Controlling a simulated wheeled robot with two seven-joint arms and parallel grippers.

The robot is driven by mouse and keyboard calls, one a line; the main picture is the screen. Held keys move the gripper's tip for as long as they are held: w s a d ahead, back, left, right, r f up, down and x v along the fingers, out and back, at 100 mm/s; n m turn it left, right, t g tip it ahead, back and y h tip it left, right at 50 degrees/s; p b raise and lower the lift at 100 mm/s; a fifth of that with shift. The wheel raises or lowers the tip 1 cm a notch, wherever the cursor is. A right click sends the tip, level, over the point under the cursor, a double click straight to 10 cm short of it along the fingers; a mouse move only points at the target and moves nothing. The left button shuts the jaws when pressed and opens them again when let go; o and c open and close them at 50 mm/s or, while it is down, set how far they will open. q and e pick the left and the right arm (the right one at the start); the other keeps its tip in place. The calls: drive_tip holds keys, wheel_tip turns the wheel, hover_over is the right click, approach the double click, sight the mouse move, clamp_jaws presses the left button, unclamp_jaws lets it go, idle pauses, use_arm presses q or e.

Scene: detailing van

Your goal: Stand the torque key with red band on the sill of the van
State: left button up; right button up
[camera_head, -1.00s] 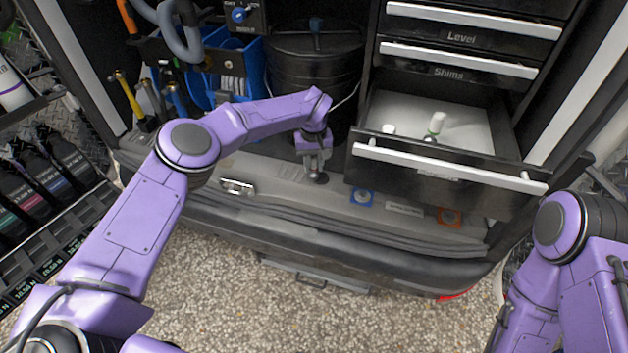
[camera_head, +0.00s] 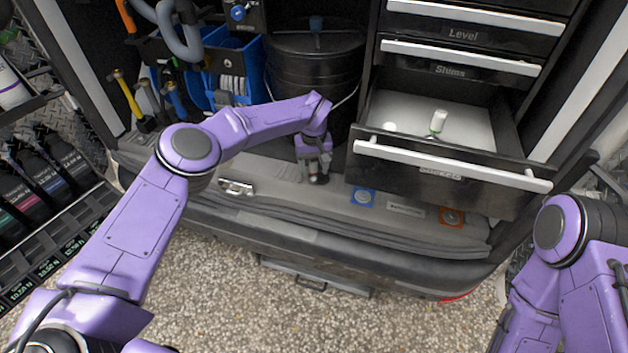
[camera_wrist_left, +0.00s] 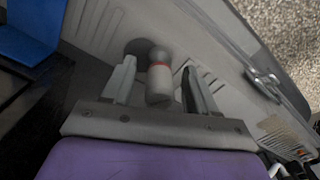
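The torque key with red band (camera_wrist_left: 159,82) shows in the left wrist view as a pale grey cylinder with a rounded end and a red ring. It is between the fingers of my left gripper (camera_wrist_left: 158,84), with a visible gap on each side, so the gripper is open around it. In the head view my left gripper (camera_head: 315,165) is low over the van's grey sill (camera_head: 290,193), and a dark round end shows below its fingers. I cannot tell whether the key touches the sill. My right arm is at the right edge; its gripper is out of view.
A black drawer (camera_head: 450,173) stands open to the right, with a white, green-banded piece (camera_head: 438,122) inside. A blue square (camera_head: 362,197) and an orange square (camera_head: 451,217) lie on the sill. A black bucket (camera_head: 312,75) is behind my gripper; a metal latch (camera_head: 236,187) is to its left.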

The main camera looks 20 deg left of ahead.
use_arm(q)
wheel_tip(320, 180, up, 11)
drive_tip(key=shift+f+p, duration=0.2)
drive_tip(key=shift+p, duration=0.25)
drive_tip(key=shift+d+f, duration=0.1)
